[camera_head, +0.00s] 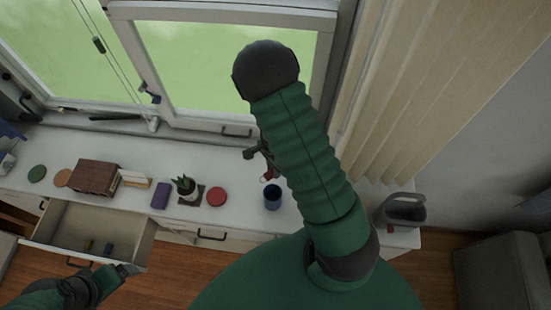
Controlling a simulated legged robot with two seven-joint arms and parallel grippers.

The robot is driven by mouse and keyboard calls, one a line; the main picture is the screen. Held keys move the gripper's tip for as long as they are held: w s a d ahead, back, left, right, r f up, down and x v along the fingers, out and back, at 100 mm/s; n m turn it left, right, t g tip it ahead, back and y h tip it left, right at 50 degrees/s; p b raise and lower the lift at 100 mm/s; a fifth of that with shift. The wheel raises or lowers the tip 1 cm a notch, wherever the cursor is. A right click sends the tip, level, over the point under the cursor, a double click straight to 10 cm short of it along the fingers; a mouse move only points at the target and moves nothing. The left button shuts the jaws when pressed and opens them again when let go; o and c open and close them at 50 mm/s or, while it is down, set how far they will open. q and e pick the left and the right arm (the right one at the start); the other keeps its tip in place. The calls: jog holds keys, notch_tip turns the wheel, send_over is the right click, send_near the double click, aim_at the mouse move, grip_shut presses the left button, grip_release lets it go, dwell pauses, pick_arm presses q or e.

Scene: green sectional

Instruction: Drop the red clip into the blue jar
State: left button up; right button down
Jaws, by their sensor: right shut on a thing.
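The blue jar (272,198) stands upright on the white counter, just left of my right arm. My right gripper (266,171) is mostly hidden behind my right arm, beyond the jar in the picture. It is shut on the red clip (268,178), a small red piece that shows just above the jar's rim in the picture. The clip appears outside the jar; its exact height is hard to tell. My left gripper (128,270) is at the lower left, by the open drawer's front right corner. Its jaws are too small to read.
An open drawer (75,222) with small items juts out at the left. On the counter (235,185) are a red disc (217,197), a potted plant (186,188), a purple block (160,195) and a brown box (94,177). A grey container (402,211) stands right. Window and blinds are behind.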

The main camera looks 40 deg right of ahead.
jog(key=shift+s+f, duration=0.25)
jog(key=f+b, duration=0.2)
jog(key=shift+s+b, duration=0.3)
jog(key=shift+s, duration=0.05)
jog(key=f+b, duration=0.1)
jog(key=f, duration=0.1)
jog(key=w+d+f+b, duration=0.1)
jog(key=shift+f+b, duration=0.3)
jog(key=shift+b, duration=0.05)
jog(key=c, duration=1.6)
grip_release()
jog(key=shift+s+a, duration=0.15)
jog(key=o, duration=0.5)
jog(key=shift+s+a+r, duration=0.15)
jog(key=shift+s, duration=0.05)
jog(key=shift+c, duration=0.2)
pick_arm(q)
jog(key=f, duration=0.3)
jog(key=s+f, duration=0.1)
jog(key=f, duration=0.1)
jog(key=shift+s+a+f, duration=0.1)
jog(key=shift+a, duration=0.2)
pick_arm(e)
jog(key=shift+a, duration=0.15)
